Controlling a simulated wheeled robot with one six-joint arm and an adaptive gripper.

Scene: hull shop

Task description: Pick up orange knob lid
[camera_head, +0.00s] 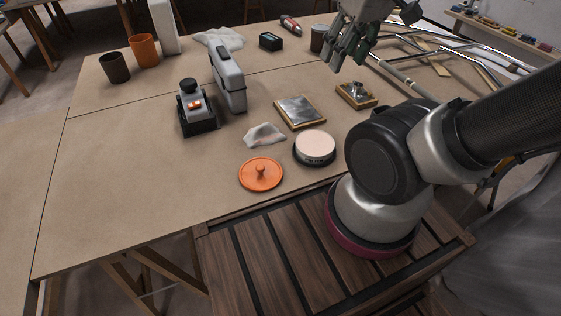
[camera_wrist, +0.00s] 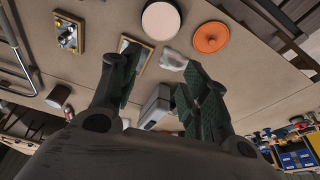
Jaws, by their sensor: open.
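The orange knob lid (camera_head: 261,174) lies flat on the table near its front edge, knob up, in the head view. It also shows at the upper right of the wrist view (camera_wrist: 210,37). Nothing covers it. My gripper (camera_head: 345,62) is open and empty, raised above the far right part of the table, well away from the lid. In the wrist view its two fingers (camera_wrist: 153,88) are spread apart, and the lid lies beyond the right finger.
A round tub with a pale top (camera_head: 315,147) and a crumpled white cloth (camera_head: 264,135) lie close to the lid. A framed metal plate (camera_head: 299,111), a black-based device (camera_head: 196,112) and a grey case (camera_head: 228,80) stand farther back. The table's left front (camera_head: 120,200) is clear.

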